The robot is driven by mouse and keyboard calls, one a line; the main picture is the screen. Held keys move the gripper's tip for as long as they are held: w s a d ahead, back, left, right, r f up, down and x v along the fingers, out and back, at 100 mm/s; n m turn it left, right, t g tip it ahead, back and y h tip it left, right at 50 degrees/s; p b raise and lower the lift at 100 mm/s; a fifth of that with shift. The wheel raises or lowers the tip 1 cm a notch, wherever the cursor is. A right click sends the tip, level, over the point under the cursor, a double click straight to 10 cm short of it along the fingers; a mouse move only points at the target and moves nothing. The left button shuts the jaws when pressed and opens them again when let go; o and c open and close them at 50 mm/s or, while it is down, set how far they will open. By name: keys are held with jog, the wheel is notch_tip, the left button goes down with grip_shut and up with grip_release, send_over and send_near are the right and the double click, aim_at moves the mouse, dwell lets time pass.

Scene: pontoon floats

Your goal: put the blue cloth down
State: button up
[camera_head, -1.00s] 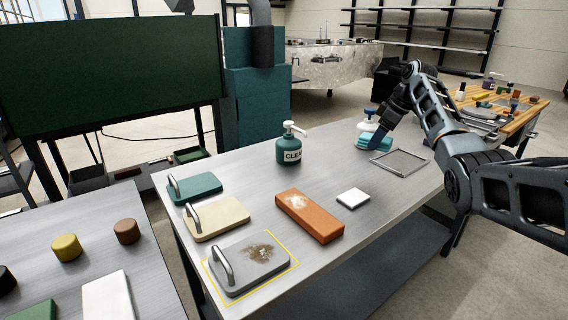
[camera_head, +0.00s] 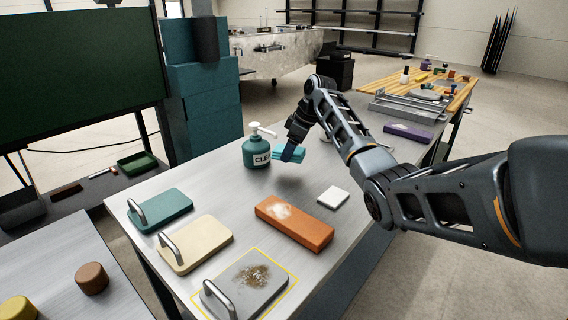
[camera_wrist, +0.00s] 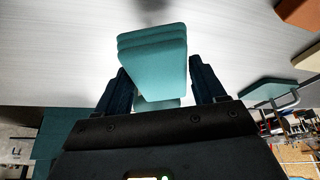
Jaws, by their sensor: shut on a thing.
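The blue cloth (camera_wrist: 152,58) is a folded teal-blue stack, held between the two fingers of my gripper (camera_wrist: 160,85) in the wrist view. In the head view the cloth (camera_head: 290,153) shows just right of the pump bottle, partly hidden behind my gripper (camera_head: 293,153). It appears to be a little above the grey metal table (camera_head: 225,205); the exact gap is hard to tell.
A teal pump bottle (camera_head: 257,150) stands close left of the cloth. An orange block (camera_head: 294,223), a white pad (camera_head: 333,197), and teal (camera_head: 160,211), cream (camera_head: 196,243) and stained grey (camera_head: 247,285) handled plates lie nearer. The grey plate has a yellow outline around it.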

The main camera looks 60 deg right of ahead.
aim_at(285, 175)
jog(key=shift+w+a+f, duration=0.25)
jog(key=shift+a+f, duration=0.15)
jog(key=shift+a, duration=0.15)
jog(key=shift+w+a+f, duration=0.25)
jog(key=shift+a+f, duration=0.1)
jog(key=shift+a, duration=0.15)
jog(key=shift+f+p, duration=0.4)
jog(key=shift+f, duration=1.6)
jog(key=o, duration=0.9)
jog(key=shift+o, duration=0.2)
jog(key=v, duration=1.2)
jog(key=shift+b, duration=0.35)
